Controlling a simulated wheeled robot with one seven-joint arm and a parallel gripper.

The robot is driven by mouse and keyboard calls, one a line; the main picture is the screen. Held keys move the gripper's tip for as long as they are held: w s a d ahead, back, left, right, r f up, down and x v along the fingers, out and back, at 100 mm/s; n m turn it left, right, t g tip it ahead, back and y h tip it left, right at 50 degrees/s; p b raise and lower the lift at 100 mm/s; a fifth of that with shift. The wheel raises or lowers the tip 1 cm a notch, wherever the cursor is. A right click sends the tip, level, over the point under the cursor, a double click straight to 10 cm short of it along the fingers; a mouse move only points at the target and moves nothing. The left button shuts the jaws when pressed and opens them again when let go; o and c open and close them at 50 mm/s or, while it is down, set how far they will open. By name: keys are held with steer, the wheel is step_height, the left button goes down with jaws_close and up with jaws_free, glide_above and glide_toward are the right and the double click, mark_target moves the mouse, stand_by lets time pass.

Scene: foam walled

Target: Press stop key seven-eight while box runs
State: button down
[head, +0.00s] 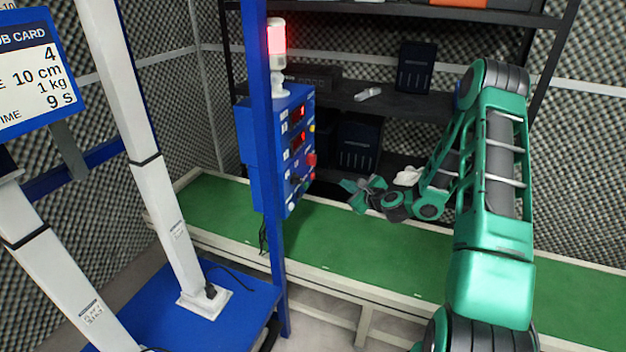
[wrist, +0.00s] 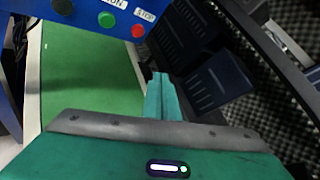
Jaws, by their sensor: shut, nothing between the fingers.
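The blue control box (head: 281,125) hangs on a blue post left of my gripper, with red-lit displays and several buttons on its face. In the wrist view, a red button (wrist: 138,31) labelled STOP sits beside a green button (wrist: 106,19) whose label ends in "ON". My gripper (head: 347,192) is in front of the box face and apart from it, above the belt. In the wrist view its fingertips (wrist: 160,76) are together and empty, below and right of the red button. I see no box on the visible belt.
A green conveyor belt (head: 350,257) runs beneath my arm. A red lamp (head: 277,38) glows on the control box. Dark shelves (head: 360,97) with bins stand behind. A job card (head: 30,75) reading 4, 10 cm, 1 kg, 9 s is at left, near white posts (head: 130,140).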

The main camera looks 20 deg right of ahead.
mark_target(313, 176)
steer(key=shift+w+d+f+m, duration=0.1)
steer(key=shift+d+f+m, duration=0.05)
steer(key=shift+d+m, duration=0.3)
steer(key=shift+a, duration=0.2)
steer(key=w+a, duration=0.6)
steer(key=shift+a, duration=0.2)
steer(key=shift+w+a, duration=0.1)
stand_by(2.1)
steer(key=shift+w+a, duration=0.1)
steer(key=shift+a, duration=0.1)
steer(key=shift+w+a, duration=0.3)
steer(key=shift+a, duration=0.05)
stand_by(1.1)
steer(key=shift+s+d, duration=0.6)
steer(key=shift+d, duration=0.05)
